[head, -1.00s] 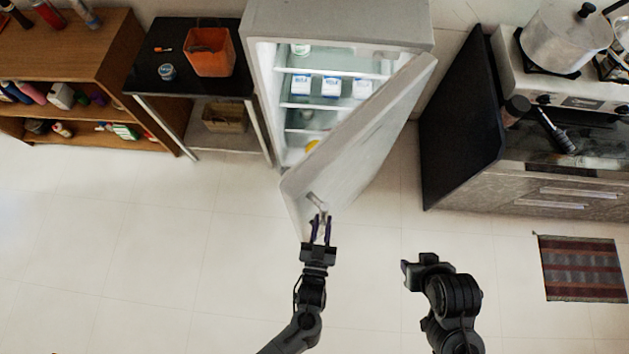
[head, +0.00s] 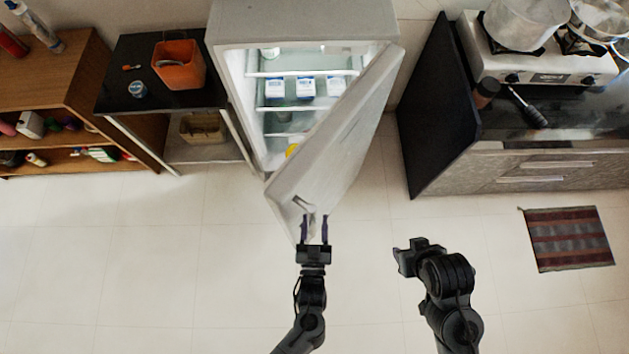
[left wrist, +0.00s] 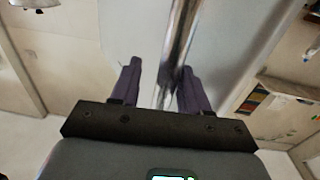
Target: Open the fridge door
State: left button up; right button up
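The white fridge (head: 300,22) stands at the back with its door (head: 345,135) swung partly open, hinged on the right. Its lit shelves show. The metal door handle (head: 309,212) is near the door's front lower end. My left gripper (head: 314,222) is at the handle with its two purple fingers spread. In the left wrist view, the handle bar (left wrist: 180,45) runs between the spread fingers (left wrist: 160,80), nearer the right one, with a gap on the left. My right gripper (head: 403,258) is over the floor, apart from the door; its fingers are not clear.
A black side table (head: 125,92) with an orange bin (head: 180,68) stands left of the fridge, beside a brown shelf (head: 75,75). A dark counter (head: 435,120) with a stove stands right. A striped mat (head: 567,238) lies on the floor. The front floor is clear.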

pick_arm(q)
jog(key=s+b, duration=0.1)
jog(key=s, duration=1)
jog(key=shift+b, duration=0.35)
